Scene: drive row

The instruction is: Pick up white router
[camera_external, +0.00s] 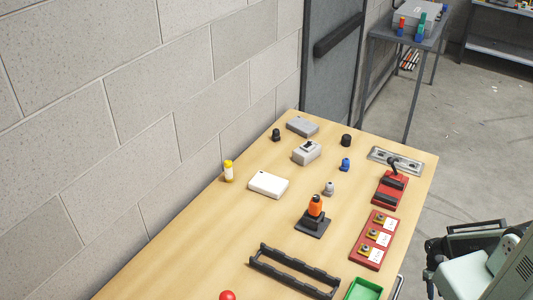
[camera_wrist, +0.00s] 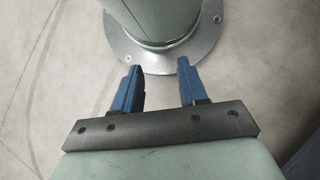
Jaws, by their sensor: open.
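The white router (camera_external: 268,184) is a flat white box lying on the wooden table, left of the middle and toward the wall, with nothing on top of it. My gripper (camera_wrist: 158,68) shows in the wrist view with its two blue fingers apart and nothing between them. My own base and the floor lie beyond the fingers. In the external view my arm is at the lower right, off the table's right side and far from the router; the fingers cannot be made out there. The router is not in the wrist view.
A yellow bottle (camera_external: 228,171) stands left of the router. A grey box (camera_external: 307,152) and an orange-topped device (camera_external: 314,212) are nearby. A black rack (camera_external: 293,270), a green tray (camera_external: 364,289) and red fixtures (camera_external: 375,240) lie toward the front and right. The wall (camera_external: 150,120) borders the left side.

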